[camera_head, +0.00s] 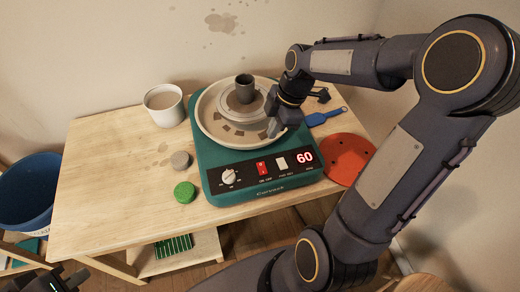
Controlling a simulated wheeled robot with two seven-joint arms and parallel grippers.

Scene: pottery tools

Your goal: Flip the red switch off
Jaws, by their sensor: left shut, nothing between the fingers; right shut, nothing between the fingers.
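The red switch (262,168) is on the dark front panel of the green pottery wheel machine (215,188), between a white dial and a white switch. Its exact tilt is too small to tell. My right gripper (274,128) is shut and empty. It points down over the front right part of the wheel's pan, behind and slightly right of the red switch, apart from it. My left gripper (68,280) is at the bottom left corner, below the table's front edge, shut and only partly in view.
The panel also has a white dial (229,177), a white switch (281,163) and a display reading 60 (305,158). A small dark pot (244,88) stands on the wheel. A mug (164,105), a green lid (185,192) and a red disc (347,160) flank the machine.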

